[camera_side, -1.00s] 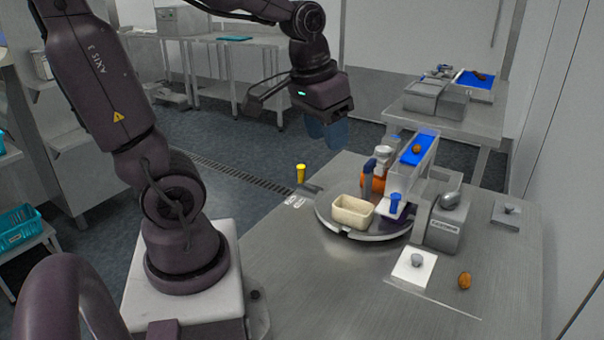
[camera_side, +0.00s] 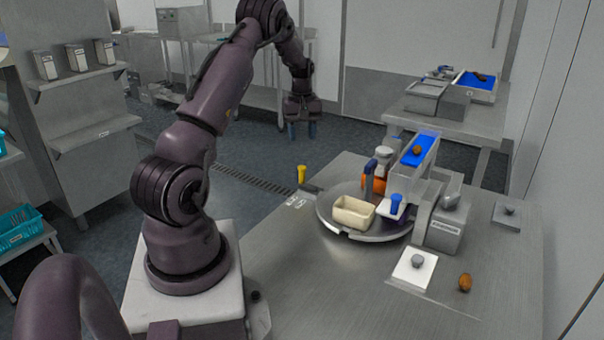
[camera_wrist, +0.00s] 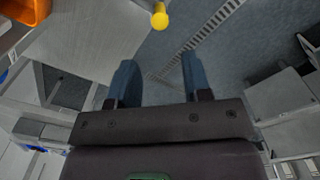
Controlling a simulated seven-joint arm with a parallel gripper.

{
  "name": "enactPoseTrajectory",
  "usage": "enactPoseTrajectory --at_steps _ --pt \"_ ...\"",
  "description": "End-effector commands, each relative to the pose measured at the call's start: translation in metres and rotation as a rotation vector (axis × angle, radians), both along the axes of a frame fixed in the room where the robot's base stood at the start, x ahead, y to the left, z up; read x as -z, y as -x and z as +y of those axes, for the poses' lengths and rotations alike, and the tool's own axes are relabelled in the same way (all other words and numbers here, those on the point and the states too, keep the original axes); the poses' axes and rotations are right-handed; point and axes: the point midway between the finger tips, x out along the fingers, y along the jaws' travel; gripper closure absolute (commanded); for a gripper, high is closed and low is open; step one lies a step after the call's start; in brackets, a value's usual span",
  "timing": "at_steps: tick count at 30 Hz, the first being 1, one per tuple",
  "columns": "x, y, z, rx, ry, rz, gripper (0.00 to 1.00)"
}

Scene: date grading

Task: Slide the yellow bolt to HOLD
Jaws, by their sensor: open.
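The yellow bolt (camera_side: 301,174) stands upright at the back left edge of the steel table, beside the round turntable. Small white labels (camera_side: 295,202) lie on the table just in front of it; their words are too small to read. In the wrist view the yellow bolt's round top (camera_wrist: 160,18) shows at the top edge, beyond the fingertips. My gripper (camera_side: 301,131) hangs pointing down, above and behind the bolt and apart from it. In the wrist view its two blue fingers (camera_wrist: 158,72) are spread with nothing between them.
The turntable (camera_side: 336,226) carries a cream tray (camera_side: 354,211). To its right stand a blue-topped chute (camera_side: 418,147), a blue knob (camera_side: 396,202) and a grey box (camera_side: 442,226). A white pad (camera_side: 414,266) and a brown date (camera_side: 465,282) lie in front. The table's front left is clear.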

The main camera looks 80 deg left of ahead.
Motion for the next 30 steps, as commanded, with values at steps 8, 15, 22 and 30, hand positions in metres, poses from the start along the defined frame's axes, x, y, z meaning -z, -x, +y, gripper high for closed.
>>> enactPoseTrajectory --at_steps 8,15,22,30 --pt "0.044 0.0 -0.001 -0.002 0.005 0.003 0.55" --pt "0.093 0.0 -0.001 0.0 0.004 0.002 0.55" --pt "0.121 0.0 -0.001 0.001 0.002 0.001 0.55" --pt "0.127 0.0 -0.001 0.001 0.0 0.0 0.55"
